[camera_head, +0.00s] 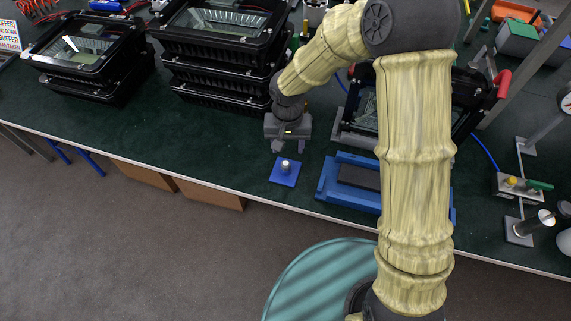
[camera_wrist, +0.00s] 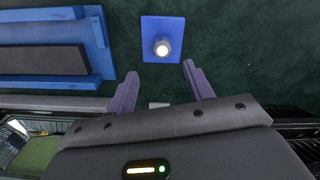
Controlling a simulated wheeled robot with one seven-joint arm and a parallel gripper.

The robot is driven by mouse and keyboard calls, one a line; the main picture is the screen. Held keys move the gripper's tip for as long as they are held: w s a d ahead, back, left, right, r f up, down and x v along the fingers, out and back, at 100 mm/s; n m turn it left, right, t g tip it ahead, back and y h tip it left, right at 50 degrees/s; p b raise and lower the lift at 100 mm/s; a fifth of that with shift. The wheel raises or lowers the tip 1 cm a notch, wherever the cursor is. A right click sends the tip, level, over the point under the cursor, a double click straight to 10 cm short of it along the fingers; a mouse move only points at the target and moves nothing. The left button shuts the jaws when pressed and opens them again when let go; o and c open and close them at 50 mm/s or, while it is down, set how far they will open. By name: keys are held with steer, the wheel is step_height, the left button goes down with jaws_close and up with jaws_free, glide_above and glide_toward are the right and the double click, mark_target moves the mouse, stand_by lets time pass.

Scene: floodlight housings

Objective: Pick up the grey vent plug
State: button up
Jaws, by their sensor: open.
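The grey vent plug (camera_head: 285,165) stands upright on a small blue square base (camera_head: 275,179) on the dark green bench top. From above in the wrist view, the plug (camera_wrist: 162,47) is a pale round top near the middle of the blue base (camera_wrist: 149,28). My gripper (camera_head: 289,147) is open and empty, just behind the plug in the head view. In the wrist view its two purple-grey fingers (camera_wrist: 159,70) are spread apart. The plug lies beyond the fingertips there, roughly in line with the gap. Nothing covers the plug.
A blue fixture (camera_head: 328,181) with a dark pad lies right of the base, partly hidden by my arm. Stacked black floodlight housings (camera_head: 217,70) stand behind left, another housing (camera_head: 362,113) behind right. The bench left of the base is clear.

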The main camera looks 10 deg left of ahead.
mark_target(286, 163)
step_height(286, 163, down, 2)
steer(key=shift+f, duration=0.2)
steer(key=shift+s+a+f, duration=0.1)
steer(key=shift+f, duration=1.2)
steer(key=shift+s+a+f, duration=0.1)
steer(key=shift+f, duration=1.2)
steer(key=c, duration=1.1)
step_height(286, 163, up, 10)
steer(key=shift+r, duration=0.1)
